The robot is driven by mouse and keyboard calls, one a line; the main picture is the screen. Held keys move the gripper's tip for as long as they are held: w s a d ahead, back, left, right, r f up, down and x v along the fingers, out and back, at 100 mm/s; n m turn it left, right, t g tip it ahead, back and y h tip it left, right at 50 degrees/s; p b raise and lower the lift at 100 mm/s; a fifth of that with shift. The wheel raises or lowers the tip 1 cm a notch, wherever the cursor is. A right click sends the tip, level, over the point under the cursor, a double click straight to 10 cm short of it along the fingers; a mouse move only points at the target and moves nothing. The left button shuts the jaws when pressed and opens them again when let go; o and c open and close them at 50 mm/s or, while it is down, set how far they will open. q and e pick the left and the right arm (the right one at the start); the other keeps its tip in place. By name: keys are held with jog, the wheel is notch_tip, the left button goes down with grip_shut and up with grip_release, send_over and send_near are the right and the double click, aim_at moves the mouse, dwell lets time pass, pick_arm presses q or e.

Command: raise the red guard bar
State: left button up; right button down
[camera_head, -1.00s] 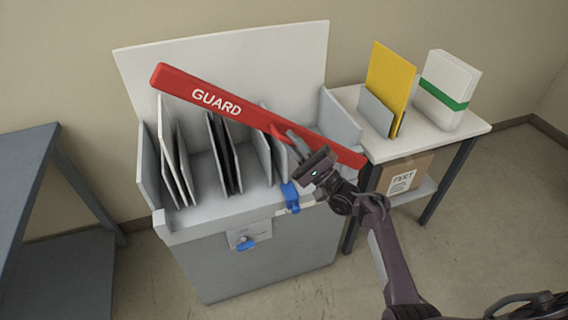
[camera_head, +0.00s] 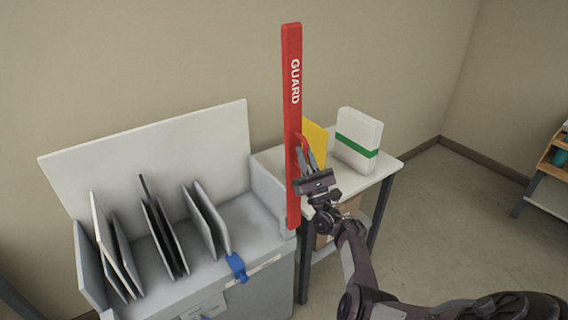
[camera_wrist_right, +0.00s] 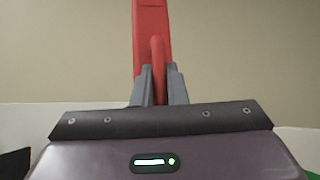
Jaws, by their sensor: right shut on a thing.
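The red guard bar (camera_head: 292,60), marked GUARD, stands upright at the right end of the grey machine (camera_head: 255,215). My right gripper (camera_head: 304,160) is shut on the small red handle on the bar's right side, in its lower half. In the right wrist view the handle sits between the two grey fingers (camera_wrist_right: 158,85), with the bar (camera_wrist_right: 150,35) rising behind it. My left gripper is not in view.
Several grey and white plates (camera_head: 165,235) stand in the open machine. A blue latch (camera_head: 237,267) is on its front edge. A side table (camera_head: 385,168) to the right holds a white pack with a green band (camera_head: 358,140) and a yellow board (camera_head: 316,138). A wooden shelf (camera_head: 556,155) is at far right.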

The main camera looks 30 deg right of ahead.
jog(key=d+m+h, duration=0.3)
jog(key=d, duration=0.1)
jog(key=shift+d+m+g, duration=0.2)
jog(key=shift+m+g, duration=0.1)
jog(key=shift+g, duration=0.1)
jog(key=c, duration=1.7)
grip_release()
jog(key=shift+d, duration=0.1)
jog(key=shift+o, duration=1.1)
jog(key=shift+d+h, duration=0.1)
jog(key=shift+h, duration=0.3)
jog(key=shift+w+d+f+y, duration=0.1)
jog(key=shift+f+y, duration=0.1)
jog(key=shift+y, duration=0.1)
jog(key=b+v, duration=0.1)
jog(key=v, duration=0.6)
jog(key=shift+s+f, duration=0.2)
jog(key=shift+s, duration=0.1)
